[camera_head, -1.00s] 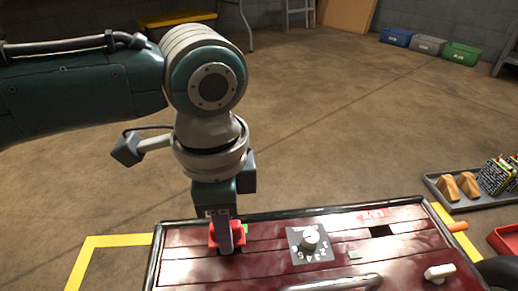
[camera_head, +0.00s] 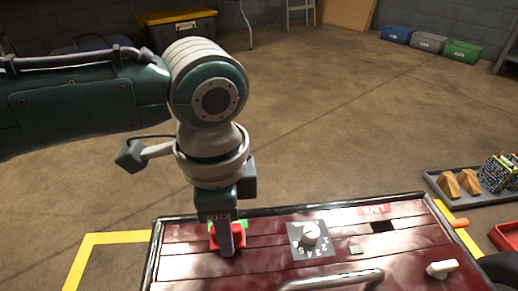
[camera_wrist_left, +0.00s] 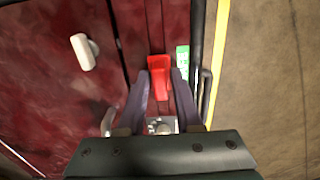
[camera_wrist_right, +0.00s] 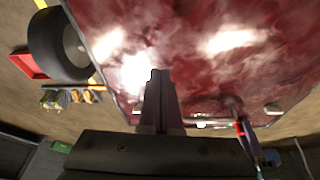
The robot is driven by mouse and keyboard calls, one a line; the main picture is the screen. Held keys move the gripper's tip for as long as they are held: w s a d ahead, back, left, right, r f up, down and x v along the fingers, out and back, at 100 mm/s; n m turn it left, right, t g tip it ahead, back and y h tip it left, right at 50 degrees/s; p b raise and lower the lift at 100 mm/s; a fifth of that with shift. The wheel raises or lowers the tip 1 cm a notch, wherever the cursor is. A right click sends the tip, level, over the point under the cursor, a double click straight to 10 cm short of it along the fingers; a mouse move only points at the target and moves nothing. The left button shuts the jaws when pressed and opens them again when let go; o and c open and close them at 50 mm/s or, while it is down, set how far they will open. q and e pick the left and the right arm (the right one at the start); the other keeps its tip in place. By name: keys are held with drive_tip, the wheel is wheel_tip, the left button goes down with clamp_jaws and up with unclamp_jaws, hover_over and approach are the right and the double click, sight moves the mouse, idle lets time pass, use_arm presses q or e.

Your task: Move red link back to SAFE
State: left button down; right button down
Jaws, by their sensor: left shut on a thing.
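The red link (camera_head: 239,240) is at the far left of the dark red panel (camera_head: 190,268). My left gripper (camera_head: 228,248) points down at it and is shut on it. In the left wrist view the red link (camera_wrist_left: 159,64) shows between and beyond the fingertips (camera_wrist_left: 159,84). A green label (camera_wrist_left: 183,58), its text too small to read, lies just beside the link, toward the panel's edge. It shows behind the link in the head view (camera_head: 242,223). The underside of the link is hidden. My right gripper (camera_wrist_right: 160,76) is shut and empty above the panel.
A dial (camera_head: 310,234) with numbers sits mid-panel, with a red label (camera_head: 374,210) and a dark slot (camera_head: 382,227) to its right. A handle bar (camera_head: 345,281) and a white toggle (camera_head: 440,269) are nearer. A tray (camera_head: 450,190) of parts stands at right.

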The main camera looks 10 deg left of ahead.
use_arm(q)
drive_tip(key=shift+f, duration=0.45)
use_arm(e)
drive_tip(key=shift+f, duration=0.2)
use_arm(q)
drive_tip(key=c, duration=0.5)
unclamp_jaws()
drive_tip(key=shift+r, duration=0.1)
drive_tip(key=r+p, duration=0.3)
drive_tip(key=r, duration=0.2)
drive_tip(key=r+p, duration=0.4)
drive_tip(key=shift+s+r, duration=0.2)
drive_tip(key=shift+r, duration=0.2)
use_arm(e)
wheel_tip(320, 180, up, 8)
use_arm(q)
drive_tip(key=shift+p, duration=0.3)
